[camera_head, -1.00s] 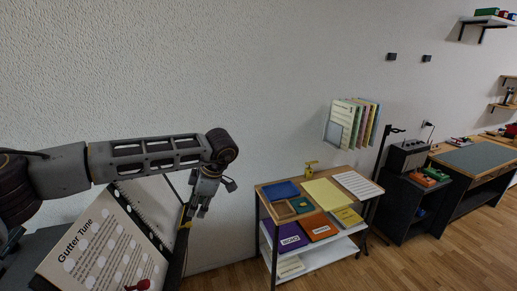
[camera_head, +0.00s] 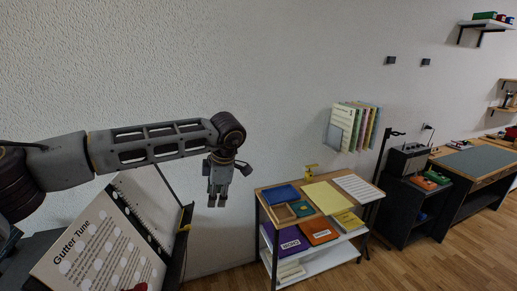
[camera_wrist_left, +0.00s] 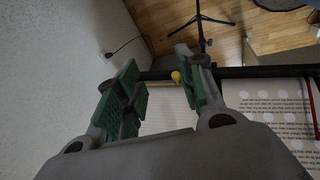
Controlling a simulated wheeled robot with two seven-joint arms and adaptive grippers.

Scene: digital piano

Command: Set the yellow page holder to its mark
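The yellow page holder (camera_head: 186,216) is at the right edge of the music stand, beside the open pages, in the head view. In the left wrist view its round yellow knob (camera_wrist_left: 176,76) and thin yellow arm show beyond the gap between my fingers. My left gripper (camera_head: 217,203) hangs fingers down, to the right of the holder and apart from it. Its green-padded fingers (camera_wrist_left: 158,92) are spread with nothing between them. The "Gutter Tune" sheet (camera_head: 92,250) leans on the stand. I cannot make out the holder's mark. My right gripper is not in view.
A red piece (camera_head: 140,287) shows at the sheet's lower edge. The textured wall is behind; wood floor (camera_head: 410,265) is clear at right.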

